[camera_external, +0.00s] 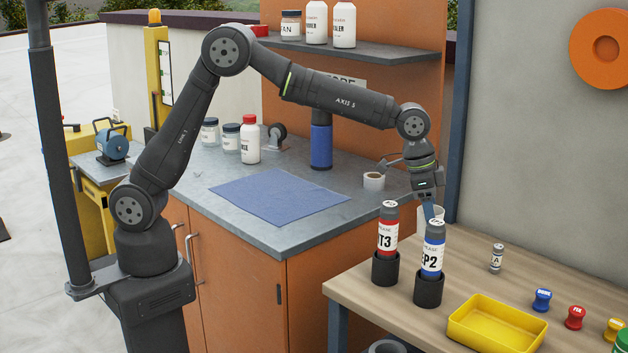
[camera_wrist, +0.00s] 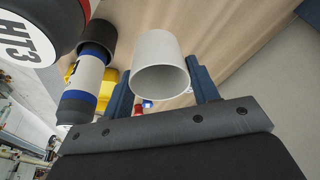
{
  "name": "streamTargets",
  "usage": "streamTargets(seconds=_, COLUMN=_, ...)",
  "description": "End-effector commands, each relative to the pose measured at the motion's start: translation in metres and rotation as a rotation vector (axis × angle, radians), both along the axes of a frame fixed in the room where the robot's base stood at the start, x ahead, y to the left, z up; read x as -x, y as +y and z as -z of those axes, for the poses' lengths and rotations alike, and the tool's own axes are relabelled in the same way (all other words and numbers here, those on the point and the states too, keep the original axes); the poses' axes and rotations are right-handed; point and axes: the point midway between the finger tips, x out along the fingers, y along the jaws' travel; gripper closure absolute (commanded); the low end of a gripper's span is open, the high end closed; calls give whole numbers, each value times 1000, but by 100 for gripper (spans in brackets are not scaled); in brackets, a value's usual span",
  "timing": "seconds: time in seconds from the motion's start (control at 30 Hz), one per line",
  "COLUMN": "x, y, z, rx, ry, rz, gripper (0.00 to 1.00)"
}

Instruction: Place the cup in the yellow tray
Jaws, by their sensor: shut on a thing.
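The white cup (camera_wrist: 155,48) sits between the two blue fingers of my gripper (camera_wrist: 163,92) in the wrist view, its round opening turned toward the camera. In the external view my gripper (camera_external: 431,208) is shut on the cup (camera_external: 439,213), just behind the blue EP2 bottle, which hides part of both. I cannot tell whether the cup touches the wooden bench. The yellow tray (camera_external: 497,325) is empty and lies at the front of the bench, to the right of the bottles and nearer the camera. A bit of yellow shows behind the bottle in the wrist view.
The red HT3 bottle (camera_external: 388,232) and blue EP2 bottle (camera_external: 432,261) stand upright in dark holders close to my gripper. A small grey vial (camera_external: 497,258) and several coloured pots, including a blue one (camera_external: 541,299), stand to the right. Bare wood lies between.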

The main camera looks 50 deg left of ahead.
Motion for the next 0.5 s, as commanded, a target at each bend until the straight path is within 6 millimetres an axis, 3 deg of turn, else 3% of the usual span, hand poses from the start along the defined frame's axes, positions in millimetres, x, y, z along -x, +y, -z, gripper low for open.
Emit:
streamTargets(seconds=0.17, x=4, y=-2, z=-12, rx=2, ry=-1, rz=0, gripper=67)
streamTargets(seconds=0.5, x=4, y=-2, z=-94, rx=4, ry=-4, rz=0, gripper=67)
